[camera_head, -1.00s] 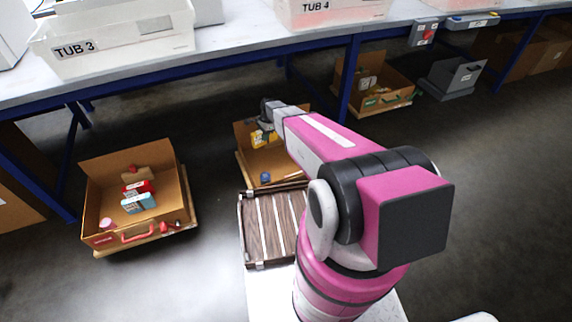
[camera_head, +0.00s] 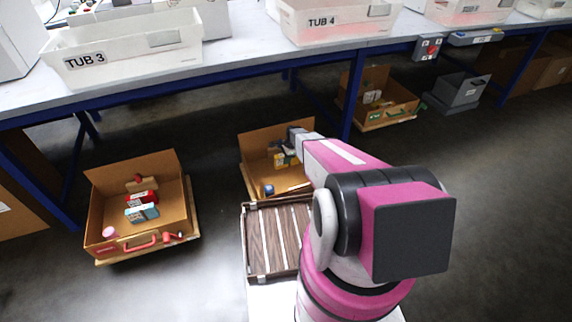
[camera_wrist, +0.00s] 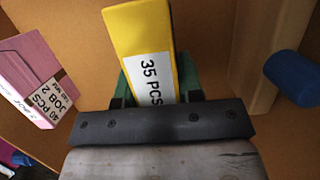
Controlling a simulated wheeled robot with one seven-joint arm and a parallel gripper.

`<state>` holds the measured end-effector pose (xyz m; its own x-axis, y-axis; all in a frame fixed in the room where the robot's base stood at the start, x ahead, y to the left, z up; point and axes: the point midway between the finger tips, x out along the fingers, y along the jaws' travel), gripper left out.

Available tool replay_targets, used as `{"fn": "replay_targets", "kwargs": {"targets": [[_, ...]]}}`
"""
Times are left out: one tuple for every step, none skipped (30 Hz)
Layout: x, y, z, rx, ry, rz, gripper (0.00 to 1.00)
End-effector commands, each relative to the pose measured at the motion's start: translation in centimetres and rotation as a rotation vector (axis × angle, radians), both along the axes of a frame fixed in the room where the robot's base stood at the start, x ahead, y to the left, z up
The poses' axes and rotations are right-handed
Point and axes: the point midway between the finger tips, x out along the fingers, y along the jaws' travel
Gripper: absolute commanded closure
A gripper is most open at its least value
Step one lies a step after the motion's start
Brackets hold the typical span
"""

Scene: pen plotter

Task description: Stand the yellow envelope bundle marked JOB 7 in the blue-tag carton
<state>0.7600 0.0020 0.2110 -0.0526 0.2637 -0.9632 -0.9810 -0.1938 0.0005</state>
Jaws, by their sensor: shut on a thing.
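My gripper (camera_wrist: 157,82) is shut on a yellow envelope bundle (camera_wrist: 138,28), with a green fingertip on each side of it. The bundle's white label reads "35 PCS"; any job number is hidden by the gripper. In the head view, my gripper reaches into the middle cardboard carton (camera_head: 252,141) and the bundle shows only small there. A pink bundle (camera_wrist: 38,72) labelled "40 PCS JOB 2" leans at the left in the wrist view. A blue cylinder (camera_wrist: 294,78) is at the right. The middle carton's front and any tag are hidden behind my arm and the slatted rack.
A green-marked carton (camera_head: 392,113) stands at the back right, near a grey bin (camera_head: 458,92). A blue-framed bench (camera_head: 240,72) with tubs runs above. A slatted rack (camera_head: 272,240) lies in front.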

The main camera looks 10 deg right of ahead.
Motion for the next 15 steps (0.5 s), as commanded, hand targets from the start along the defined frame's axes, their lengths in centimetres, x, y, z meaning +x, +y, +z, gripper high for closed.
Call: {"fn": "replay_targets", "kwargs": {"targets": [[0.0,-0.2,-0.1,0.0,0.0,0.0,0.93],[0.0,-0.3,-0.2,0.0,0.0,0.0,0.93],[0.0,-0.3,-0.4,0.0,0.0,0.0,0.93],[0.0,-0.3,-0.7,0.0,0.0,0.0,0.93],[0.0,-0.3,-0.9,0.0,0.001,0.001,0.93],[0.1,-0.3,-1.4,0.0,0.001,0.001,0.93],[0.1,-0.3,-1.8,0.0,0.0,0.001,0.93],[0.1,-0.3,-2.3,0.0,0.0,0.001,0.93],[0.1,-0.3,-2.9,0.0,0.0,0.001,0.93],[0.1,-0.3,-3.3,0.0,0.0,0.001,0.93],[0.1,-0.3,-3.7,0.0,0.0,0.001,0.93],[0.1,-0.3,-4.0,0.0,0.0,0.001,0.93],[0.0,-0.3,-4.2,0.0,0.0,0.001,0.93],[0.0,-0.3,-4.2,0.0,0.0,0.001,0.93],[0.0,-0.2,-4.2,0.0,0.0,0.001,0.93]]}}
